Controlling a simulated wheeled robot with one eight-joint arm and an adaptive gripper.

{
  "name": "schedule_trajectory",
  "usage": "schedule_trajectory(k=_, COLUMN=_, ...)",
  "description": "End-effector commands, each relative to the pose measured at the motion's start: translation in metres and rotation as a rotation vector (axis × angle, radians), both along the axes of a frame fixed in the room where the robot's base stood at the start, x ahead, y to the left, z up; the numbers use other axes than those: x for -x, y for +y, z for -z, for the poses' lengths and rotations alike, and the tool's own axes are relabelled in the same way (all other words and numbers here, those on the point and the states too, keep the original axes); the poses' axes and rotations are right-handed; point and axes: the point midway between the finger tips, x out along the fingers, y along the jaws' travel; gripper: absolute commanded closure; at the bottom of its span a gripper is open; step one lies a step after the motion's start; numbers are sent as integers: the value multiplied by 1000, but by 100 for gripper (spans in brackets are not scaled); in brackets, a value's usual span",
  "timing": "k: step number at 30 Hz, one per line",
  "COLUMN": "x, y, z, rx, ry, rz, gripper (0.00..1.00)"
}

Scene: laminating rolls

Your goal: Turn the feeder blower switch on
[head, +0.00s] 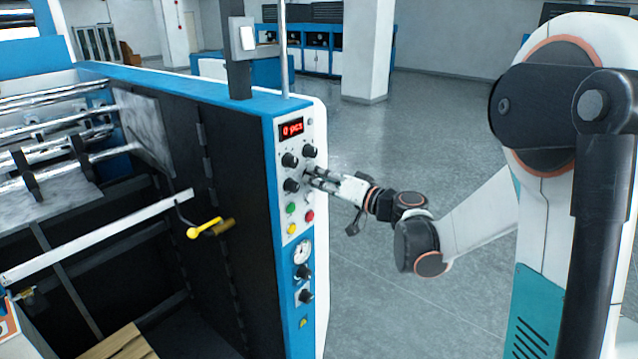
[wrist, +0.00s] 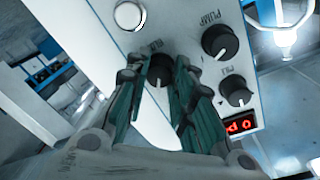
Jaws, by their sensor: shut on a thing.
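The control panel (head: 293,222) is on the end of the blue and white machine. My gripper (head: 312,174) reaches it from the right, at the upper knobs. In the wrist view my gripper's fingers (wrist: 162,88) are closed around a black knob (wrist: 160,69), one on each side. The label by this knob is partly hidden and appears to start with "BL". The fingers hide most of this knob in the head view, and its pointer cannot be read.
A knob marked PUMP (wrist: 220,42) and another black knob (wrist: 238,90) sit close beside the fingers. Coloured buttons (head: 291,208) and a gauge (head: 302,252) lie below. The floor (head: 440,130) to the right is clear.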

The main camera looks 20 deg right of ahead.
Motion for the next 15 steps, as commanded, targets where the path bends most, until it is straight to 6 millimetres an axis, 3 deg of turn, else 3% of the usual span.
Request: schedule_trajectory(k=15, x=0, y=-1, z=0, rx=-314, ry=229, rz=1, gripper=100)
